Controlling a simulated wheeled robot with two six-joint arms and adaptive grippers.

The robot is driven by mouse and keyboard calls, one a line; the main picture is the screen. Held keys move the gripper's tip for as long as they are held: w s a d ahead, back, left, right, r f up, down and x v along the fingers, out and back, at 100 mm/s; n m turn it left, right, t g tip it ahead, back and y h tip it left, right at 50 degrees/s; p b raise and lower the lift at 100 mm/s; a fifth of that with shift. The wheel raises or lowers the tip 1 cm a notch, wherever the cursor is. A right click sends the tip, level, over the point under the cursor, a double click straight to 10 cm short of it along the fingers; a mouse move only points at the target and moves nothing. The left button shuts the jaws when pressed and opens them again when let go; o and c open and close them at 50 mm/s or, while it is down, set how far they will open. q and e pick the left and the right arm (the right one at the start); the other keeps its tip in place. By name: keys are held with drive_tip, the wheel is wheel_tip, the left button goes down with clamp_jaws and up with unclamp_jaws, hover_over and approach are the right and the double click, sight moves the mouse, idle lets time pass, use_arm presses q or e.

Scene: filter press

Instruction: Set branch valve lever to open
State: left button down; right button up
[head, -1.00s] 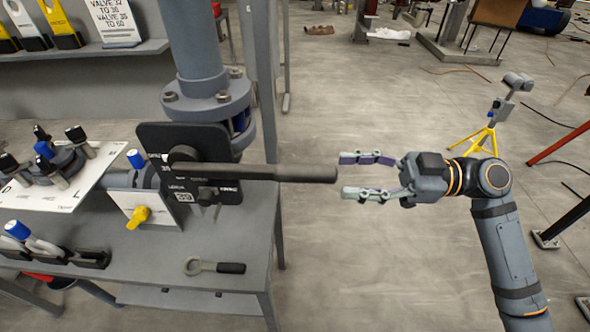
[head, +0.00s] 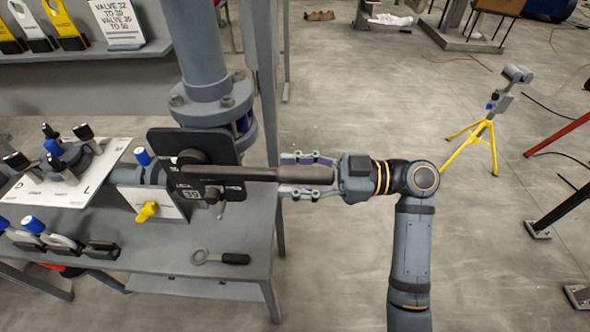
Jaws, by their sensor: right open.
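The branch valve lever (head: 235,174) is a long dark bar. It points right from a black valve plate (head: 165,146) below the grey vertical pipe. A label with a number sits under the lever's pivot. My right gripper (head: 284,175) comes in from the right, with its fingers open. One finger lies above the lever's free end and one below it, so the bar's end is between them. I cannot tell whether either finger touches the bar. My left gripper is not in view.
The grey bench (head: 250,215) carries a ring-ended tool (head: 222,258), a yellow knob (head: 147,212) and a white plate (head: 75,190) with several knobs. The grey flanged pipe (head: 205,60) stands behind the lever. A yellow tripod (head: 480,140) stands on open floor at right.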

drive_tip(key=shift+c, duration=0.2)
clamp_jaws()
drive_tip(key=shift+d+r, duration=0.1)
